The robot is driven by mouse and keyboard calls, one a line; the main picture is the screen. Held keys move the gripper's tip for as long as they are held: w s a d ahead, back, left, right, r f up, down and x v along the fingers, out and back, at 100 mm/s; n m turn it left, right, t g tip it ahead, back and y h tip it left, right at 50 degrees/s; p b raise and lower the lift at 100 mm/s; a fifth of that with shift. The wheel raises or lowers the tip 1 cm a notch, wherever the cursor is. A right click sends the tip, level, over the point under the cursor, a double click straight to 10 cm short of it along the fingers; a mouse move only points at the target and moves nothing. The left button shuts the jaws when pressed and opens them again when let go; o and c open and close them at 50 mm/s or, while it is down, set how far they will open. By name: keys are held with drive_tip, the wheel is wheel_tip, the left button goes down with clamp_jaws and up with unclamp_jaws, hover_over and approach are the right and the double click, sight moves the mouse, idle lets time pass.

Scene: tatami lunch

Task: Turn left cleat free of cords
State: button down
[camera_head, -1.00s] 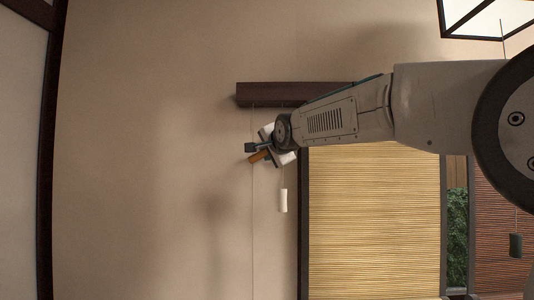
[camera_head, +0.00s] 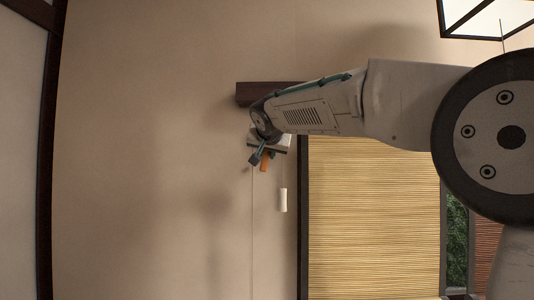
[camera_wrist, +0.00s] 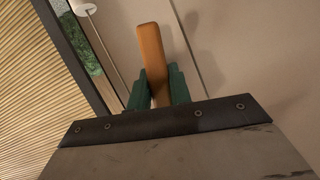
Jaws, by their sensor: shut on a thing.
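The left cleat, an orange-brown wooden bar, stands close to upright in the head view (camera_head: 265,161). It also shows in the wrist view (camera_wrist: 151,52). My gripper (camera_head: 258,158) is shut on it, with dark green fingers on both sides of the bar in the wrist view (camera_wrist: 158,88). A thin cord (camera_head: 252,215) hangs down the wall just left of the cleat. In the wrist view a cord (camera_wrist: 187,45) runs to the right of the bar, apart from it. The cleat's mount is hidden.
A white cord pull (camera_head: 283,200) hangs right of the gripper. A dark wooden headrail (camera_head: 262,91) is above, partly behind my arm. A bamboo blind (camera_head: 373,225) covers the window at right. Bare wall (camera_head: 150,160) lies open at left.

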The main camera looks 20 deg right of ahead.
drive_tip(key=shift+n+h, duration=0.6)
drive_tip(key=shift+n, duration=0.2)
drive_tip(key=shift+f, duration=0.1)
drive_tip(key=c, duration=1.3)
unclamp_jaws()
drive_tip(key=shift+v, duration=3.95)
